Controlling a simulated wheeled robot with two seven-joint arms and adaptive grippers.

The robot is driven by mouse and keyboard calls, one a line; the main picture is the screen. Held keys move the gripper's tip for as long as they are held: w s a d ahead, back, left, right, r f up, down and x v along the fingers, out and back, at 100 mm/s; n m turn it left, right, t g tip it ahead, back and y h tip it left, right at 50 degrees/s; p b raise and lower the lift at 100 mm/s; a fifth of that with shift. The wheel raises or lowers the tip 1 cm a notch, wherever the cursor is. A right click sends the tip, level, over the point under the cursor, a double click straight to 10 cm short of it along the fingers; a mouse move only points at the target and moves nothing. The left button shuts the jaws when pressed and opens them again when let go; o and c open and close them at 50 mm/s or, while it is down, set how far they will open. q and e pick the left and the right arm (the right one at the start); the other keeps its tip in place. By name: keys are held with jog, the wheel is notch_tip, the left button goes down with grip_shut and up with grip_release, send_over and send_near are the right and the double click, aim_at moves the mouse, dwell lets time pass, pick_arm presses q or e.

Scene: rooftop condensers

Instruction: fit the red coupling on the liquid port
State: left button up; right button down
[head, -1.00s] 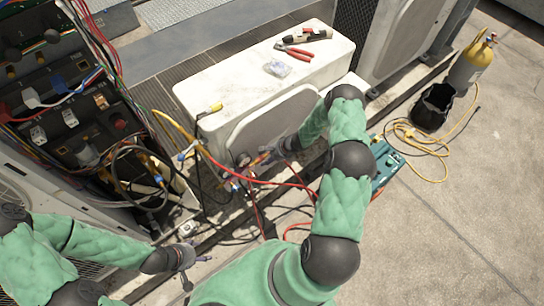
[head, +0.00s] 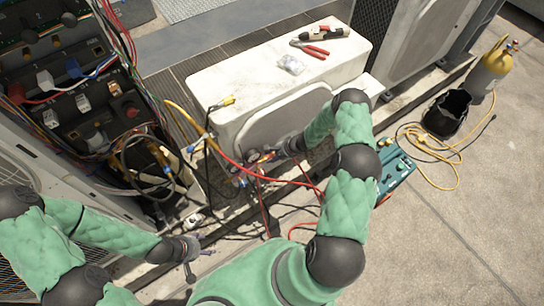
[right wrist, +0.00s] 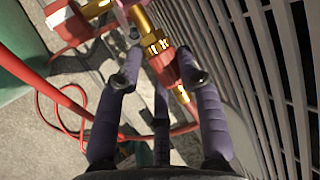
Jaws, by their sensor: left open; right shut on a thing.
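My right gripper (right wrist: 160,82) has its fingers closed around a red coupling (right wrist: 163,66) with brass ends, in the right wrist view. In the head view, my right gripper (head: 277,151) is at the lower front of the white condenser, among brass fittings (head: 250,157) and hoses. A brass fitting (right wrist: 155,42) meets the upper end of the coupling in the wrist view; I cannot tell whether it is the liquid port or whether they are joined. My left gripper (head: 190,255) is open and empty at the lower left of the head view, away from the fittings.
The white condenser (head: 230,88) carries red pliers (head: 314,50) and a small bag (head: 291,65) on top. A red hose (right wrist: 45,80) crosses the wrist view beside dark grille slats (right wrist: 255,80). An open wired panel (head: 80,95) stands left.

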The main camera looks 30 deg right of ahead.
jog(key=shift+d, duration=0.45)
dwell(0.4)
jog(key=shift+w+d+b, duration=0.2)
jog(key=shift+d+b, duration=0.25)
jog(key=shift+d, duration=1.45)
